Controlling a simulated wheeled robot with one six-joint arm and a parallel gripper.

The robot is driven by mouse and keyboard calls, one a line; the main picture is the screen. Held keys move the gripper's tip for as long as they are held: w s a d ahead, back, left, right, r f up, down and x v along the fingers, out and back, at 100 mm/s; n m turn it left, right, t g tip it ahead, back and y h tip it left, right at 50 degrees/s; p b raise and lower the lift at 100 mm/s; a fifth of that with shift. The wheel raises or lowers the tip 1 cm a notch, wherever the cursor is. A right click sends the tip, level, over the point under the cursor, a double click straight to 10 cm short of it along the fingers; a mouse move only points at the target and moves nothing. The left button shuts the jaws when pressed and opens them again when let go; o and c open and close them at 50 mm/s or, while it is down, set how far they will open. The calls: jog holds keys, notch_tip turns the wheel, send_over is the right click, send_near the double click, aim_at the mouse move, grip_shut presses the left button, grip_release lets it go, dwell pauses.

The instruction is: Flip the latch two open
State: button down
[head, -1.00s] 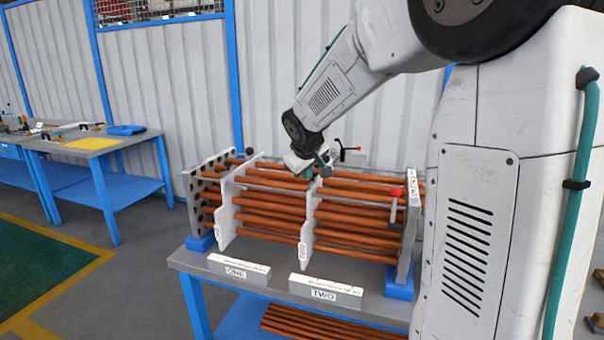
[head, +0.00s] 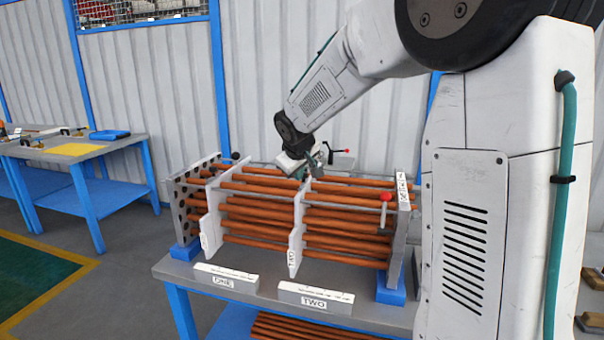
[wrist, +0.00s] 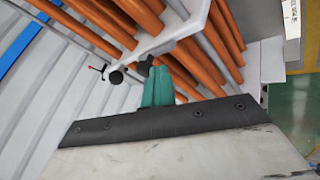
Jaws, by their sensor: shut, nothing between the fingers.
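The white plate marked TWO (head: 296,240) stands upright across the orange tubes of the rack. In the wrist view its edge (wrist: 180,35) carries a dark lever with a round black knob (wrist: 116,77), which looks like latch two; the gripper hides it in the head view. My gripper (head: 320,163) is at the top of this plate. Its green fingers (wrist: 160,82) are shut, with nothing between them, beside the dark lever's base. I cannot tell whether they touch it.
A plate marked ONE (head: 210,228) stands to the left, with a black knob (head: 235,156) near its top. A red-knobbed handle (head: 385,198) is at the right end. Another red-tipped handle (head: 347,151) is behind my gripper. White label blocks sit along the bench's front.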

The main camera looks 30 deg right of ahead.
jog(key=s+a+r, duration=0.6)
jog(key=a+r, duration=0.1)
jog(key=r, duration=0.1)
jog(key=shift+s, duration=0.25)
dwell(0.5)
jog(key=s+a+f+m+g+y, duration=0.1)
jog(key=s+a+f, duration=0.1)
jog(key=s, duration=0.9)
jog(key=s+a+f+g+y, duration=0.1)
jog(key=s+a+f+g, duration=0.1)
jog(key=s, duration=0.9)
jog(key=s+a+f+m+g+y, duration=0.1)
jog(key=s+a+f, duration=0.3)
jog(key=s, duration=0.7)
jog(key=shift+s+a+f+m+g+y, duration=0.25)
jog(key=shift+f+g+y, duration=0.2)
jog(key=shift+f, duration=0.25)
